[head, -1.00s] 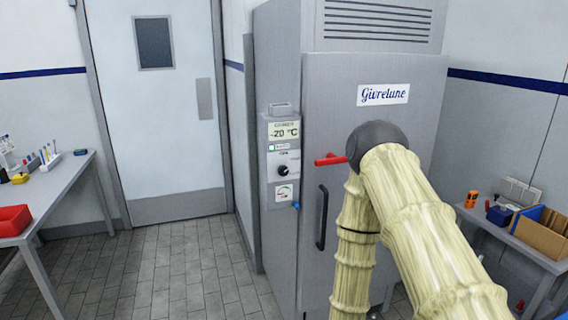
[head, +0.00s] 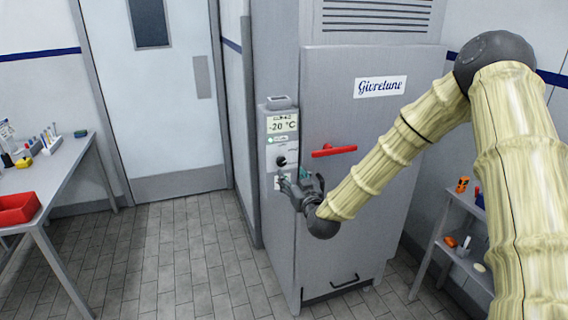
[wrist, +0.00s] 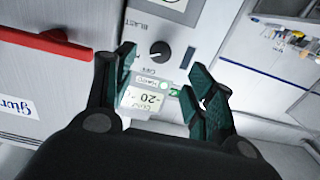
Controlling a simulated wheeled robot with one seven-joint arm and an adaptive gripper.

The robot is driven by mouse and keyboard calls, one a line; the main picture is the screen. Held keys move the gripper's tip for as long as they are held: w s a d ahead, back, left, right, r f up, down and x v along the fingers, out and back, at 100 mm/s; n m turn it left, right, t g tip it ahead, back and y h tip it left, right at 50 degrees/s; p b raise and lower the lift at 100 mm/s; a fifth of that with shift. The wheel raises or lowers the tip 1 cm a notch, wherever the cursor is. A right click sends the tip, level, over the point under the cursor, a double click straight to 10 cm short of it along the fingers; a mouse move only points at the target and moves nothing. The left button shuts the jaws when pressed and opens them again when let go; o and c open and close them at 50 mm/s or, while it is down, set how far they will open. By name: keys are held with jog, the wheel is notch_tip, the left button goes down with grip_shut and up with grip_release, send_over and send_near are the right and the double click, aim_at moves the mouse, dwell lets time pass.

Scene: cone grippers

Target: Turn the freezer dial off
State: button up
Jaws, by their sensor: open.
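The freezer (head: 370,80) is a tall grey cabinet with a "Givrelune" label. Its control panel on the left side has a display (head: 282,124) reading -20 °C. Below the display is a round black dial (head: 281,161) with a white pointer mark. In the wrist view the dial (wrist: 160,52) appears upside down, beyond and between the fingertips, with "OFF" and "BLAST" lettering near it. My gripper (head: 293,180) is open and empty, just below the dial in the head view. The wrist view shows its green-padded fingers (wrist: 158,82) spread apart, with no visible contact with the dial.
A red door handle (head: 334,150) sticks out right of the panel and shows at upper left in the wrist view (wrist: 45,44). A table (head: 70,160) with a red bin stands at left, a shelf (head: 452,238) at right. The floor before the door is clear.

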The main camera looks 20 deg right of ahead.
aim_at(283, 163)
jog(key=w+p, duration=0.3)
jog(key=w, duration=0.5)
jog(key=shift+w+a, duration=0.15)
jog(key=shift+w, duration=0.15)
jog(key=c, duration=1)
jog(key=shift+c, duration=0.2)
